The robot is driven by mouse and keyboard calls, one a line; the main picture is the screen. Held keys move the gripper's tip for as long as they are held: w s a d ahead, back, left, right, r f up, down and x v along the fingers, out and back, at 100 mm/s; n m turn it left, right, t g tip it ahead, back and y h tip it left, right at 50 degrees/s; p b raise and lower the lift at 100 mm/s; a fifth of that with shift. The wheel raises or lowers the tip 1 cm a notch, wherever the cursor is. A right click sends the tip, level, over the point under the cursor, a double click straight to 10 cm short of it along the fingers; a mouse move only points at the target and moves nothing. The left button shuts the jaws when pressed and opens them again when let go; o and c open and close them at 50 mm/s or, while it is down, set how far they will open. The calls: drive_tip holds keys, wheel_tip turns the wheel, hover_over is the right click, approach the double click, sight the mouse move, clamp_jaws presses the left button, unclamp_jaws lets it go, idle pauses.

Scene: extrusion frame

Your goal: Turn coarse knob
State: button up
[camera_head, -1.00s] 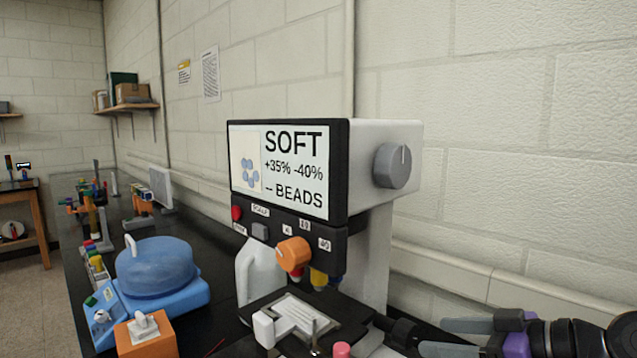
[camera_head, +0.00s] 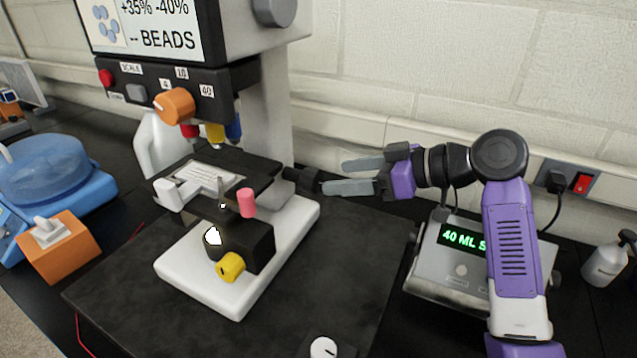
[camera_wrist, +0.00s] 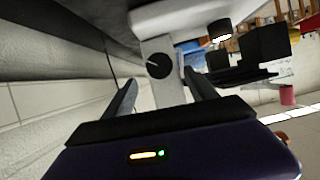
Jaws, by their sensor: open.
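A microscope-like instrument (camera_head: 278,115) with a screen stands on a white base. A round black knob (camera_head: 300,179) sticks out from its right side. In the wrist view a black round knob (camera_wrist: 158,66) with a white mark shows ahead, framed between my fingers. My gripper (camera_head: 334,177) is open and empty just right of the knob, its fingertips close to it, one above and one below in the picture. My gripper also shows in the wrist view (camera_wrist: 160,78). I cannot tell whether either finger touches the knob.
An orange knob (camera_head: 174,106) sits on the instrument's front, and a yellow knob (camera_head: 231,267) low near the base. A grey box with a green display (camera_head: 450,265) stands under my arm. A pump bottle (camera_head: 607,262) is at far right. A brick wall runs behind.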

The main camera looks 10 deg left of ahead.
sight(318, 182)
drive_tip(key=shift+f+p+x, duration=0.15)
drive_tip(key=shift+p+x, duration=0.85)
drive_tip(key=shift+x, duration=0.8)
drive_tip(key=shift+f+p+x, duration=0.15)
drive_tip(key=shift+p+x, duration=0.8)
drive_tip(key=shift+x, duration=0.9)
drive_tip(key=shift+d, duration=0.15)
